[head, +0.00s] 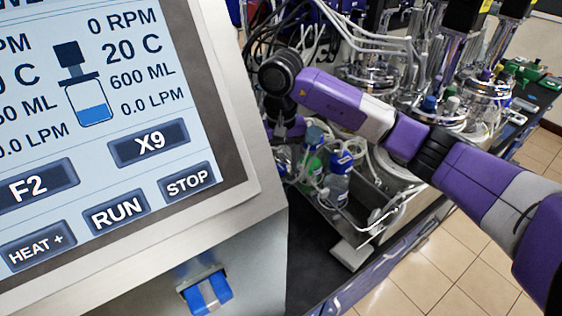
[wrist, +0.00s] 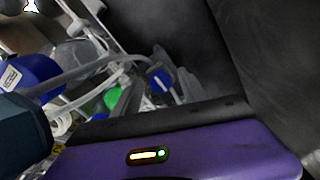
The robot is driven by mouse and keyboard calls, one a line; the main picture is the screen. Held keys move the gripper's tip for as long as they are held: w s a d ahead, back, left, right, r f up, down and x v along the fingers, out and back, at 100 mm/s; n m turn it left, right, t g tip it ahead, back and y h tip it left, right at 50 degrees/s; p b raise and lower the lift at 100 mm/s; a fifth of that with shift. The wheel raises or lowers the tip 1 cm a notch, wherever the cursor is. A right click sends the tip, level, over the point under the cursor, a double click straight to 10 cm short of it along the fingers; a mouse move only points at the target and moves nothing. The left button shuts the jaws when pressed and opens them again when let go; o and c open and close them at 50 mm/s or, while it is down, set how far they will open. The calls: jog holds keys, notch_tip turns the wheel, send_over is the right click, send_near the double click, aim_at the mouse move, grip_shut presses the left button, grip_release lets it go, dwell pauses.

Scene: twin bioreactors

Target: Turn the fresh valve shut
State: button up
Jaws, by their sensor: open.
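My gripper (wrist: 160,82) shows in the wrist view beyond the purple housing with a small light. Its two grey fingers look spread, with a small blue round part (wrist: 159,80) with a pale mark seen between or behind them. I cannot tell whether they touch it, or whether it is the fresh valve. I cannot pick out the fresh valve for certain in either view.
The control console (head: 262,195) fills the left. Blue-capped bottles (head: 341,163) and a green one (head: 313,166) stand in a metal tray (head: 352,224) with tubes. Glass and steel vessels (head: 368,72) stand behind. A dark bench top (head: 312,265) shows bare beside the console.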

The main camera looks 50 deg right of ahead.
grip_shut()
